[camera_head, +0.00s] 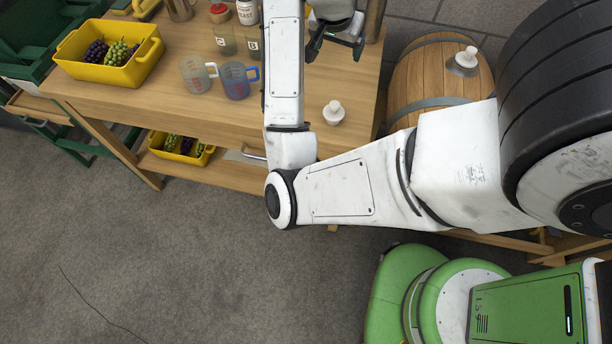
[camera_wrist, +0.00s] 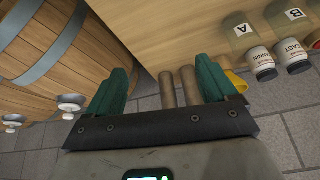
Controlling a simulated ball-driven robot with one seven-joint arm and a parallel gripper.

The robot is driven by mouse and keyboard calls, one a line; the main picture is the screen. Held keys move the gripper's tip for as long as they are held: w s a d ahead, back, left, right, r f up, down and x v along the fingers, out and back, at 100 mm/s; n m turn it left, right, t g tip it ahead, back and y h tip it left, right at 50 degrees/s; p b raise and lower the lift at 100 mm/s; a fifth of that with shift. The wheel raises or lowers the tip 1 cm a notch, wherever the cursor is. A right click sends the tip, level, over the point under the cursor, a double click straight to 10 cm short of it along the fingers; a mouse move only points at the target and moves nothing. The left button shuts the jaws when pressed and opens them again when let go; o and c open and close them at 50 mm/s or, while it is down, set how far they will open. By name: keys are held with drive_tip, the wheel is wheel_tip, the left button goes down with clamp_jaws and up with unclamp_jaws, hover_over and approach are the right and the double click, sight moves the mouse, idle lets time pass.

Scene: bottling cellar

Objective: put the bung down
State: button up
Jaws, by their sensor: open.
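A white bung (camera_head: 333,113) with a round knob stands upright on the wooden bench, near its right end. Another white knobbed stopper (camera_head: 463,62) sits on top of the barrel (camera_head: 412,78) to the right of the bench. My gripper (camera_head: 337,44) is over the bench's far right part, beyond the bung and apart from it. In the wrist view my gripper (camera_wrist: 164,80) has its two green fingers spread wide, with nothing held between them. Two white knobbed stoppers (camera_wrist: 72,101) show at the left of the wrist view; I cannot tell which ones they are.
A yellow crate of grapes (camera_head: 90,75), two measuring jugs (camera_head: 238,82) and labelled glasses (camera_head: 224,42) stand on the bench (camera_head: 180,115). A second yellow crate (camera_head: 180,149) is on the lower shelf. The bench top around the bung is clear.

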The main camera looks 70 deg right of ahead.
drive_tip(key=w+a+f+n+t, duration=0.2)
drive_tip(key=w+a+f+n, duration=0.3)
drive_tip(key=a+f+n, duration=0.55)
drive_tip(key=s+a+f+n+y, duration=0.2)
drive_tip(key=s+a+f+n, duration=0.1)
drive_tip(key=a, duration=0.6)
drive_tip(key=s+a+f+n+y, duration=0.3)
drive_tip(key=s+a+f+n, duration=0.1)
drive_tip(key=a, duration=0.6)
wheel_tip(320, 180, down, 2)
drive_tip(key=shift+a+n+g, duration=0.3)
drive_tip(key=shift+n+g, duration=0.1)
drive_tip(key=shift+n, duration=0.35)
drive_tip(key=shift+s, duration=0.1)
drive_tip(key=shift+c, duration=0.2)
